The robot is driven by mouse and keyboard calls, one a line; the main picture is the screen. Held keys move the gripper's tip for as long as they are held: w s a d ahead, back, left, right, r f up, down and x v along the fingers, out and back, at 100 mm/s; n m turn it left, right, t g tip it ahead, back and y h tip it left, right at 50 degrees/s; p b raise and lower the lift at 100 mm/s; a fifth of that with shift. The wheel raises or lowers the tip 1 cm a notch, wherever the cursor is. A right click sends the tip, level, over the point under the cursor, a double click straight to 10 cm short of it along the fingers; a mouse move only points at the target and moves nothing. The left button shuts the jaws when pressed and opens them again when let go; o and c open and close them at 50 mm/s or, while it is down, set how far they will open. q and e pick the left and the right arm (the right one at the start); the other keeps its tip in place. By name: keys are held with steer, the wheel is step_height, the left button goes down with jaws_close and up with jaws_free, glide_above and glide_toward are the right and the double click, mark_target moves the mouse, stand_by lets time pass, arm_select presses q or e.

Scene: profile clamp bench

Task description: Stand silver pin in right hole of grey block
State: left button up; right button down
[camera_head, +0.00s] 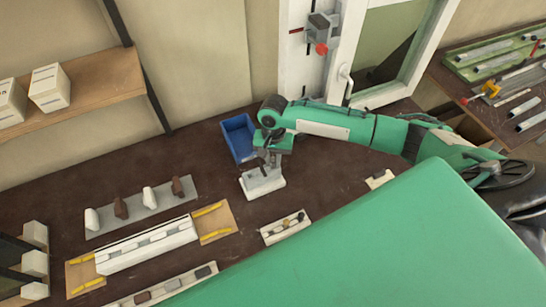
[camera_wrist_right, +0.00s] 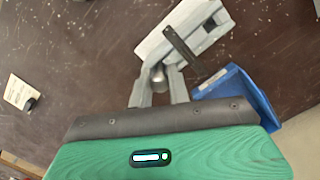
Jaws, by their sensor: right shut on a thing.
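The grey block (camera_head: 262,185) is a pale block on the dark bench, beside the blue bin. It also shows at the top of the right wrist view (camera_wrist_right: 150,42). My right gripper (camera_head: 263,163) points down just over the block. In the right wrist view the right gripper (camera_wrist_right: 160,78) is shut on a short silver cylinder, the silver pin (camera_wrist_right: 158,72). The pin's lower end and the block's holes are not clear, so I cannot tell whether the pin is in a hole. My left gripper is not in view.
A blue bin (camera_head: 238,138) stands close behind the block. A dark bar (camera_wrist_right: 185,50) rises beside the gripper. A small tray (camera_head: 285,227) with several pieces lies in front. A long white fixture (camera_head: 147,245) and a grey strip (camera_head: 140,210) with several pieces are at left.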

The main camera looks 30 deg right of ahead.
steer(key=shift+f, duration=0.55)
steer(key=c, duration=1.3)
jaws_free()
steer(key=shift+o, duration=0.2)
steer(key=shift+r, duration=0.15)
step_height(320, 180, up, 3)
steer(key=p, duration=0.3)
steer(key=shift+r, duration=2.4)
